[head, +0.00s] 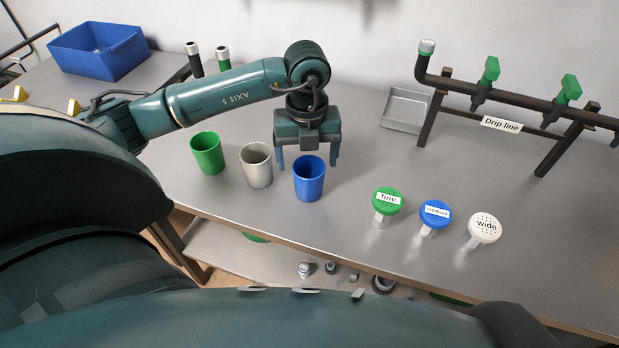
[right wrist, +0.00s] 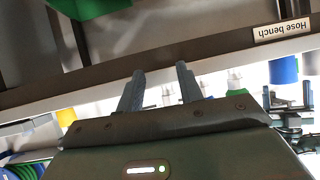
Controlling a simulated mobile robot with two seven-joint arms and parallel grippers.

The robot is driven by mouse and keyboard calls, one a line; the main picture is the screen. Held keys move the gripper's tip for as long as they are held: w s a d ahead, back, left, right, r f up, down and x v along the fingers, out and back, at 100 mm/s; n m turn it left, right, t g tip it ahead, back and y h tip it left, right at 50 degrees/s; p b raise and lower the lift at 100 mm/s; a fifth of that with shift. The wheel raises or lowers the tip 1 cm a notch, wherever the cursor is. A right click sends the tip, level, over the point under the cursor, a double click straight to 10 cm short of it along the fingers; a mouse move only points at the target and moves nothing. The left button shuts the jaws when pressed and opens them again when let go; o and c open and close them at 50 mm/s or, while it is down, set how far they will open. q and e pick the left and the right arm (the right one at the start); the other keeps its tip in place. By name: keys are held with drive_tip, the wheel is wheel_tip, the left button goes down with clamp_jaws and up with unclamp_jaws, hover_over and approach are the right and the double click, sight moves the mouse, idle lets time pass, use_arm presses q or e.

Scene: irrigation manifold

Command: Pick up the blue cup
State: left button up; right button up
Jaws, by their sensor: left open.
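The blue cup (head: 309,184) stands upright and open at the top on the grey bench, the rightmost in a row of three cups. My left gripper (head: 307,162) is open and points down at the cup's far side. One finger shows on each side of the cup's upper part, with visible gaps. I cannot tell whether the fingers are around the cup or just behind it. My right gripper (right wrist: 158,74) is open and empty in the right wrist view, pointing at the bench edge.
A grey cup (head: 257,168) and a green cup (head: 207,155) stand left of the blue one. Green, blue and white labelled nozzles (head: 435,213) stand to the right. A drip line rack (head: 500,123), grey tray (head: 406,111) and blue bin (head: 98,52) are farther back.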

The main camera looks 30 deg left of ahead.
sight(309, 183)
use_arm(q)
wheel_tip(309, 183, down, 4)
drive_tip(key=shift+r, duration=0.15)
wheel_tip(309, 183, down, 5)
drive_tip(key=shift+w+d+r+p, duration=0.1)
drive_tip(key=shift+w+p, duration=0.05)
drive_tip(key=shift+p, duration=0.3)
use_arm(e)
drive_tip(key=shift+s+d+f, duration=0.1)
drive_tip(key=shift+d+f, duration=0.05)
drive_tip(key=shift+d, duration=0.05)
use_arm(q)
drive_tip(key=shift+c, duration=0.5)
drive_tip(key=c, duration=1)
drive_tip(key=shift+o, duration=0.2)
